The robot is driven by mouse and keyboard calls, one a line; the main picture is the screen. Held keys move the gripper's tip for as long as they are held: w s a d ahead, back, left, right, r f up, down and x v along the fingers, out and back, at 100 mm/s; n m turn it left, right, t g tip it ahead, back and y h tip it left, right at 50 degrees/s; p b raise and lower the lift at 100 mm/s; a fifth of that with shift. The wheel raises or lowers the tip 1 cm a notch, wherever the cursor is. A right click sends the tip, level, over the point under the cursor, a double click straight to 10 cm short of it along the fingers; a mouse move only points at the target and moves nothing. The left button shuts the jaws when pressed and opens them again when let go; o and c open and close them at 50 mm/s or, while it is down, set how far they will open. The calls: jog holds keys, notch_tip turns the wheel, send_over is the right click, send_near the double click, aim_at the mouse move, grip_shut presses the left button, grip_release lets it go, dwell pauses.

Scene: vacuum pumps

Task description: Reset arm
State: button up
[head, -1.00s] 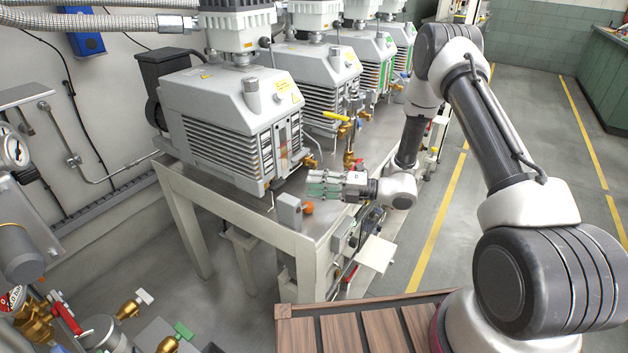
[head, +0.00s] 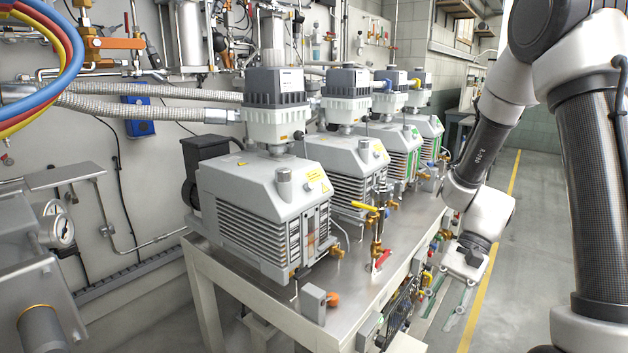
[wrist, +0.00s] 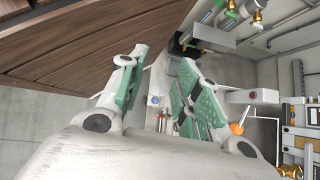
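My gripper (head: 448,304) hangs at the right of the pump bench in the head view, apart from the bench's front edge, pointing down. Its green-padded fingers are spread in the wrist view (wrist: 163,92), with nothing held between them. My arm comes down from the upper right in the head view. The nearest vacuum pump (head: 265,205) is a grey box on the steel bench (head: 335,285), with more pumps in a row behind it. A small grey box with an orange knob (head: 333,299) is on the bench; the orange knob also shows in the wrist view (wrist: 237,128).
Brass valves with a yellow handle (head: 371,208) stand on the bench beside the pumps. Hoses and pipes line the left wall. A brown slatted wooden surface (wrist: 70,40) fills the upper left of the wrist view. The aisle floor (head: 520,250) at right looks clear.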

jog(key=s+d+r+n+t+h, duration=0.3)
jog(key=d+r+n+t, duration=0.1)
jog(key=r, duration=0.6)
jog(key=s+d+r+n+t+h, duration=0.3)
jog(key=d+r, duration=0.4)
jog(key=r, duration=0.3)
jog(key=s+n+t, duration=0.1)
jog(key=t, duration=0.1)
jog(key=shift+d+r+n+t, duration=0.3)
jog(key=shift+t, duration=0.1)
